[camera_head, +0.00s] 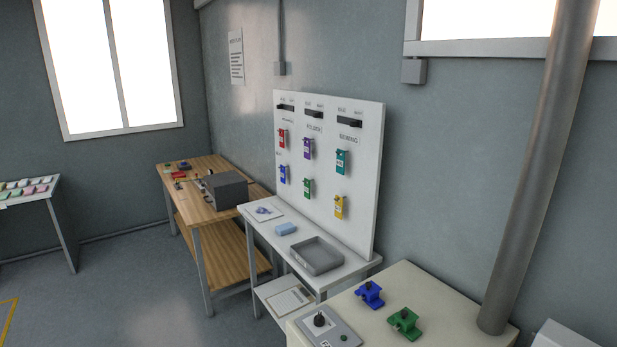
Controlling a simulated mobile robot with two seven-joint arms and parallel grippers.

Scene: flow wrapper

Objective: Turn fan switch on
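No part labelled as a fan switch can be read in the head view. A grey control box (335,332) with a black knob (319,319) and a small green button (344,338) sits on the cream cabinet (400,280) at the bottom. Its label is cut off by the lower edge, and I cannot tell what the box controls. Neither of my grippers is in view.
A blue clamp-like part (369,294) and a green one (404,323) lie on the cabinet. Behind are a white board (361,195) with coloured tags, a grey tray (317,256) and a wooden workbench (210,238). A pipe (540,165) rises at right. Open floor lies left.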

